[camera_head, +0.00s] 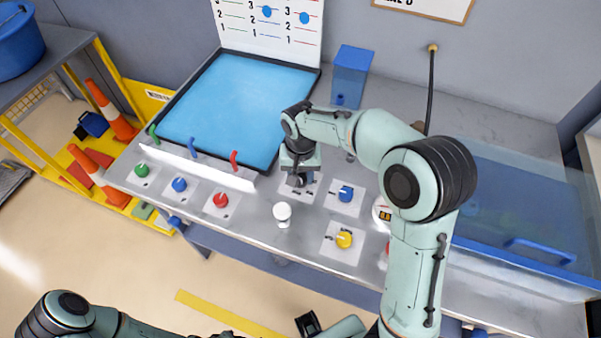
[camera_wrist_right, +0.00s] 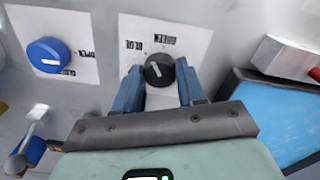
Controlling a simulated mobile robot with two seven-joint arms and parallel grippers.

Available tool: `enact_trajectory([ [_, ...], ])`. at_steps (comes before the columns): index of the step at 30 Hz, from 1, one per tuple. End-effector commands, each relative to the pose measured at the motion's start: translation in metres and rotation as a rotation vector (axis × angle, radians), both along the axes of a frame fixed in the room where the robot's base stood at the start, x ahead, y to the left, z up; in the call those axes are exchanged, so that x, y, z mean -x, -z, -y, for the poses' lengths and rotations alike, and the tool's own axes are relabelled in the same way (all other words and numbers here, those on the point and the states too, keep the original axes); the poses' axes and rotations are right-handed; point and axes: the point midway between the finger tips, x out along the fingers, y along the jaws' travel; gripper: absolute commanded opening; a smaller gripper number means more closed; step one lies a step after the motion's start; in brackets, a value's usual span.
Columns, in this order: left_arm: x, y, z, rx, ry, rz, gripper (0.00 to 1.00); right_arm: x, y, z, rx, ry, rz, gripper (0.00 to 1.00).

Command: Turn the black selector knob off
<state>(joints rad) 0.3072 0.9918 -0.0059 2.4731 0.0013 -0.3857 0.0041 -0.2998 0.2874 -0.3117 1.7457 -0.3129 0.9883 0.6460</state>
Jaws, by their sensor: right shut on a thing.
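The black selector knob (camera_wrist_right: 159,70) sits on a white label plate on the bench panel. In the right wrist view its small white mark shows on its top, with upside-down words, seemingly BLUE and GREEN, beside it. My right gripper (camera_wrist_right: 159,78) has its two blue fingers on either side of the knob, shut on it. In the head view my right gripper (camera_head: 299,178) comes down over the knob, which is mostly hidden there.
A blue knob (camera_head: 345,193) and a yellow knob (camera_head: 343,239) stand close to the right. A white round-topped post (camera_head: 282,212) stands in front. A blue-surfaced tray (camera_head: 232,100) lies behind left, with green, blue and red knobs on the front panel.

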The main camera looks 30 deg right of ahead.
Motion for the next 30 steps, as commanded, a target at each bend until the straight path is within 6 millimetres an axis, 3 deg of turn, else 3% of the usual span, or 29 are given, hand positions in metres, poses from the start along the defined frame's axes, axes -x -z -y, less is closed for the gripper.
enact_trajectory([
  [30, -0.011, -0.018, 0.000, 0.000, 0.000, 0.012, 0.43, -0.001, -0.001, 0.001, 0.000, -0.962, 0.001, 0.09],
])
